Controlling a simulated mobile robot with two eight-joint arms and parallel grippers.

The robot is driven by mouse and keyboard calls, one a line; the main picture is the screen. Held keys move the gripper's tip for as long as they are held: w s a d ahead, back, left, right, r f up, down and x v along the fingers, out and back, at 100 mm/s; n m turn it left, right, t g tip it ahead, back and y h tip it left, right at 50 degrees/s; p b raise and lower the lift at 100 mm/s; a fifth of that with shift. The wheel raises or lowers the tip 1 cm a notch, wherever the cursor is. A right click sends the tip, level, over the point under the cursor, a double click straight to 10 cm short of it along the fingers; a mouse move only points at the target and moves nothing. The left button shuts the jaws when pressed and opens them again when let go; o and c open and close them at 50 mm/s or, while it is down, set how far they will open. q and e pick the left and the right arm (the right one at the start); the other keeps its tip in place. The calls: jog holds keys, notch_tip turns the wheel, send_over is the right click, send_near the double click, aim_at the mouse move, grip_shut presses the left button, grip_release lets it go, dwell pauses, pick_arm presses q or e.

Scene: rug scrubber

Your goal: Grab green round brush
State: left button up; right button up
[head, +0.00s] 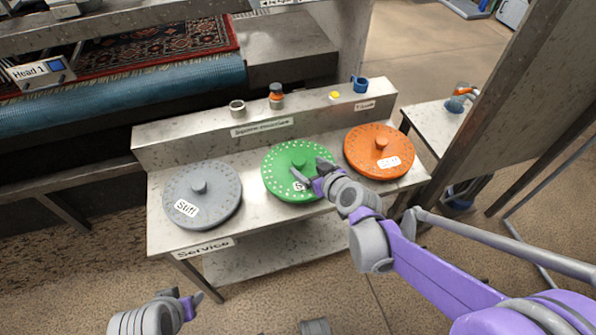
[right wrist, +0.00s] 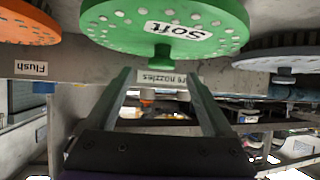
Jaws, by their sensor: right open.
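The green round brush (head: 285,180) lies flat on the bench between a grey round brush (head: 215,212) and an orange round brush (head: 367,152). It has a central knob, and its label is partly hidden behind my right gripper in the head view. My right gripper (head: 309,171) is open over the brush, close to the knob. In the right wrist view the green brush (right wrist: 110,25) appears upside down with its label reading "Soft", and its knob (right wrist: 162,58) shows between the open fingers (right wrist: 162,85). My left gripper (head: 193,303) is low in front of the bench, away from the brushes.
The metal bench (head: 160,232) has a raised back ledge with small containers and a blue cup (head: 360,85). A grey upright panel (head: 500,110) stands at right. A rug (head: 150,45) lies on a machine behind left. The floor in front is mostly clear.

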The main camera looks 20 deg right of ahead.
aim_at(302, 164)
jog(key=b+x, duration=0.1)
jog(key=x, duration=0.5)
jog(key=shift+a+f, duration=0.1)
jog(key=shift+f, duration=0.1)
grip_shut()
jog(key=shift+r, duration=0.1)
